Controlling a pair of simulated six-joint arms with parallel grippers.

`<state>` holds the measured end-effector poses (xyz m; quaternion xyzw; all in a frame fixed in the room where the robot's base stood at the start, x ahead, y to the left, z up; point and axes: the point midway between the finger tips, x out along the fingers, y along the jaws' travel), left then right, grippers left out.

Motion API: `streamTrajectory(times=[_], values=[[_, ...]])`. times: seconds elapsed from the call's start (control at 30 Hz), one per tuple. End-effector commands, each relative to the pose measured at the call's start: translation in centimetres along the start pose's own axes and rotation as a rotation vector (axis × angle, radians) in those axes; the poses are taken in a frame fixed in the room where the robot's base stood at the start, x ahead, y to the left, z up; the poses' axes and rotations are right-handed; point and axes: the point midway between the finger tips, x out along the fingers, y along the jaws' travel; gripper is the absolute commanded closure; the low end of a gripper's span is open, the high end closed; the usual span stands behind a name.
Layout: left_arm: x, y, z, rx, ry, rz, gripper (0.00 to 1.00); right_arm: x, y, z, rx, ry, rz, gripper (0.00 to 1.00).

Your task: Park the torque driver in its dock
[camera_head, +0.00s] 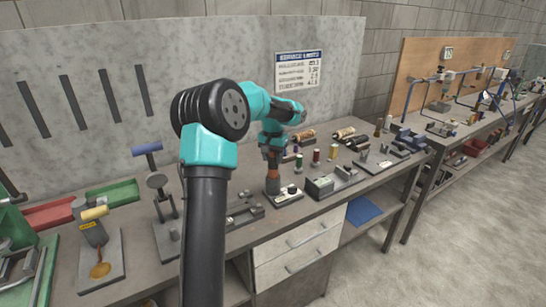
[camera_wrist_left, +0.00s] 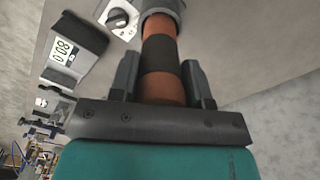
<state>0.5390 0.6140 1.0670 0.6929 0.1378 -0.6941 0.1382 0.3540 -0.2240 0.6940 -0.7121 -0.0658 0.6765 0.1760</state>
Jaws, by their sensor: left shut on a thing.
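The torque driver (camera_wrist_left: 160,55), an orange cylinder with a black band, stands between the two fingers of my left gripper (camera_wrist_left: 160,85). It also shows roughly upright below the gripper in the head view (camera_head: 273,178). My left gripper (camera_head: 271,152) is shut on its upper part. The driver's lower end meets a grey round collar (camera_wrist_left: 164,7) beside a pale plate with a black knob (camera_wrist_left: 118,18), apparently the dock (camera_head: 288,195). I cannot tell how deep the driver sits in it. My right gripper is not in view.
A box with a digital display (camera_wrist_left: 68,58) stands close beside the dock; it is also in the head view (camera_head: 320,186). Several spools (camera_head: 316,156) stand behind. A grey fixture (camera_head: 244,210) lies to the left. My left arm hides part of the bench.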

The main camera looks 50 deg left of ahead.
Motion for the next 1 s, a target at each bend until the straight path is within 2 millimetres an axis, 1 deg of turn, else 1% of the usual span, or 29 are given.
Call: streamTrajectory(times=[0.87, 0.9, 1.0], values=[[0.7, -0.02, 0.01, 0.0, 0.001, 0.0, 1.0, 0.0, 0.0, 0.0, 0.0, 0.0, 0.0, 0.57], [0.69, -0.02, 0.01, 0.0, 0.001, 0.0, 0.54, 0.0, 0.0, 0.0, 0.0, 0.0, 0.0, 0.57], [0.7, -0.01, 0.01, 0.0, 0.001, 0.0, 0.44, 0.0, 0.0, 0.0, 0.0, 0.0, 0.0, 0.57]])
